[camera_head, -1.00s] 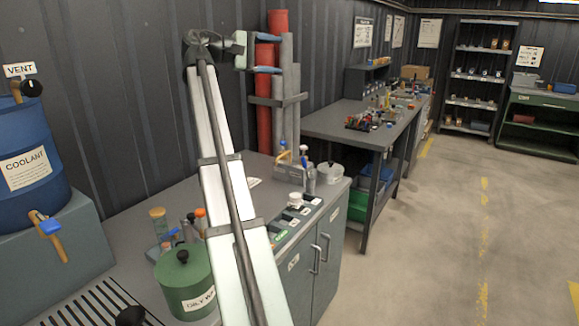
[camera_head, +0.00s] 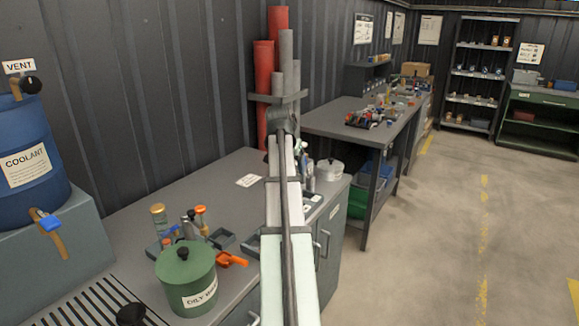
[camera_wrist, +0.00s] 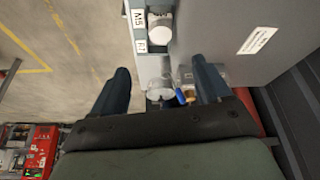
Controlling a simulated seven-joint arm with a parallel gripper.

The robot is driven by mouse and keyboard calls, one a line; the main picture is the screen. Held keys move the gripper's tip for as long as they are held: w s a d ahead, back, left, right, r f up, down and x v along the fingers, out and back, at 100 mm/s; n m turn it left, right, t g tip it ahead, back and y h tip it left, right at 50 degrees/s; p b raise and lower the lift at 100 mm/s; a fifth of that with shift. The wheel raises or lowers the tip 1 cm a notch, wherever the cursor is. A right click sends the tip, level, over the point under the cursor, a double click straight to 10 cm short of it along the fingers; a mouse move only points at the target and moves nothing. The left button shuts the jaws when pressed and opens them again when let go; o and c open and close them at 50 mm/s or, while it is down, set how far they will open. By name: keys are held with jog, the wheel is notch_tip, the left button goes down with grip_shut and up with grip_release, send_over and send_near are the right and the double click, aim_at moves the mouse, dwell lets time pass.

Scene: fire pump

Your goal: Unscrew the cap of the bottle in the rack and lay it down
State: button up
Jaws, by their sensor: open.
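A small grey rack (camera_head: 156,250) stands at the left of the bench in the head view, partly hidden behind a green pot. In and around it are a tall clear bottle with a tan top (camera_head: 160,217), a bottle with an orange cap (camera_head: 201,217), and darker pieces between them. I cannot tell which one the task means. My gripper (camera_wrist: 161,82) shows in the wrist view with its two dark fingers apart and nothing held between them. In the head view my arm mostly hides it, over the bench's right part, well away from the rack.
The green lidded pot (camera_head: 186,279) stands in front of the rack, with an orange scoop (camera_head: 232,259) beside it. A white-lidded pot (camera_head: 329,170) is near the bench's far end. The bench's back middle is mostly clear.

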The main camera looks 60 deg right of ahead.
jog(key=x, duration=1.4)
jog(key=shift+a, duration=0.15)
jog(key=shift+c, duration=0.4)
jog(key=c, duration=1)
jog(key=shift+s+n+t+y, duration=0.15)
jog(key=shift+n+t, duration=0.3)
jog(key=shift+n, duration=0.65)
jog(key=shift+n+t+y, duration=0.25)
jog(key=shift+n+t, duration=0.2)
jog(key=shift+n, duration=0.65)
jog(key=shift+s+n+y, duration=0.1)
jog(key=shift+n+y, duration=0.2)
jog(key=shift+n, duration=0.7)
jog(key=shift+n+t+y, duration=0.3)
jog(key=shift+n+t, duration=0.3)
jog(key=shift+n, duration=0.7)
jog(key=shift+d, duration=0.2)
